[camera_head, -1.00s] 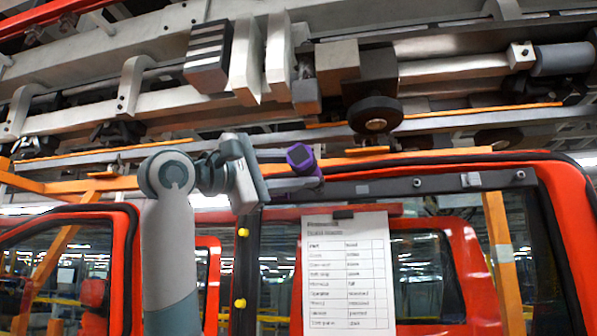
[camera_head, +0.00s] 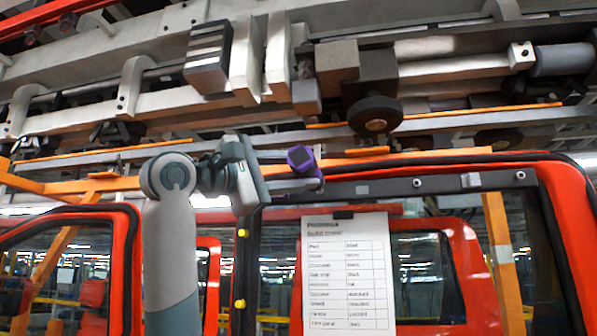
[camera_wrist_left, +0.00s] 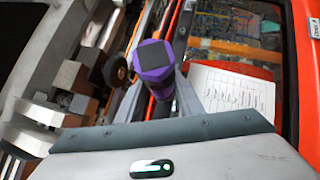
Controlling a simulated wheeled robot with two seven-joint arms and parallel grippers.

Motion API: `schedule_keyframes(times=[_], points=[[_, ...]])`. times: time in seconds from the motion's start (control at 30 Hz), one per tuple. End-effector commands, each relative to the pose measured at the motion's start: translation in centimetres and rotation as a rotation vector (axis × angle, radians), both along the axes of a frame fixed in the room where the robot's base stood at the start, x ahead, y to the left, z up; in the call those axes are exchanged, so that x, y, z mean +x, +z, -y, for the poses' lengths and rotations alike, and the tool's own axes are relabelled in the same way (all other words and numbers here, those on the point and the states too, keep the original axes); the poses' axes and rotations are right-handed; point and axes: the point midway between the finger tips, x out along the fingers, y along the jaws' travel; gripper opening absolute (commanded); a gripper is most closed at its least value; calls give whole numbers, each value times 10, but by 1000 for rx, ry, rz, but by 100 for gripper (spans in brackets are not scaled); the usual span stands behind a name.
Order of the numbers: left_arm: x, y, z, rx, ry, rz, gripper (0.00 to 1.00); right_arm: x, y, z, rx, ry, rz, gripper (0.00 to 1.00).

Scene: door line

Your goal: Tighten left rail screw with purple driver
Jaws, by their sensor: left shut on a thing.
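The purple driver (camera_head: 303,160) has a dark hexagonal end face and is held at the left end of the dark rail (camera_head: 390,187) above the red door frame. My left gripper (camera_head: 298,184) is shut on it, with the finger tips around the driver's lower part. In the left wrist view, the driver (camera_wrist_left: 153,66) stands between the fingers (camera_wrist_left: 172,98), its end face toward the camera. The driver's tip and the left rail screw are hidden behind the driver and fingers. A round screw head (camera_head: 417,182) shows further right on the rail. My right gripper is not in view.
A paper sheet (camera_head: 347,270) hangs on a clip below the rail. A black wheel (camera_head: 375,116) and grey overhead beams are close above the driver. An orange bar (camera_head: 400,157) runs behind the rail. Yellow knobs (camera_head: 242,233) are on the dark post below the gripper.

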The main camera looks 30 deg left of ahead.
Motion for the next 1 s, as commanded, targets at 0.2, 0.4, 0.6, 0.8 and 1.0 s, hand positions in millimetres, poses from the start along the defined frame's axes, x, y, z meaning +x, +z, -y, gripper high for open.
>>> schedule_keyframes(times=[0.2, 0.4, 0.6, 0.8, 1.0], points=[[1, 1, -1, -1, 0, 3, 0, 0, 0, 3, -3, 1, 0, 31], [2, 1, -1, -1, 0, 3, 0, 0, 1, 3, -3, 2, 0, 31], [4, 2, -1, -1, 0, 3, 0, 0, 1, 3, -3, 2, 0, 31], [5, 2, -2, -2, 0, 4, 0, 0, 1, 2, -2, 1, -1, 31], [7, 1, -2, -2, 0, 4, 0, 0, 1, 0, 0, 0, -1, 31]])
